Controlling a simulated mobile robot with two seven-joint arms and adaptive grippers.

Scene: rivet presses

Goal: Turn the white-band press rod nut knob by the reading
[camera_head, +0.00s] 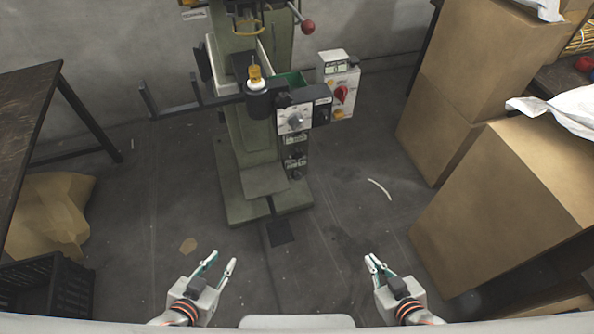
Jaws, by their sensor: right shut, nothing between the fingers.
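A green press (250,140) stands in the middle of the camera_head view. A white band (257,86) shows on top of its black cylinder, with a yellow rod part (254,73) above it. A grey knob (295,120) sits on a white dial plate at the press's front. A small display box (334,67) stands at its right; its reading is too small to read. My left gripper (223,257) is open and empty, low in front of the press. My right gripper (372,259) is shut and empty, lower right of the press. Both are apart from the press.
A white box with a red switch (341,93) is right of the press. A red ball handle (307,27) is above. Large cardboard boxes (500,210) fill the right; a dark table (25,120), paper bag (48,215) and black crate (45,285) stand left. Floor before the press is mostly clear.

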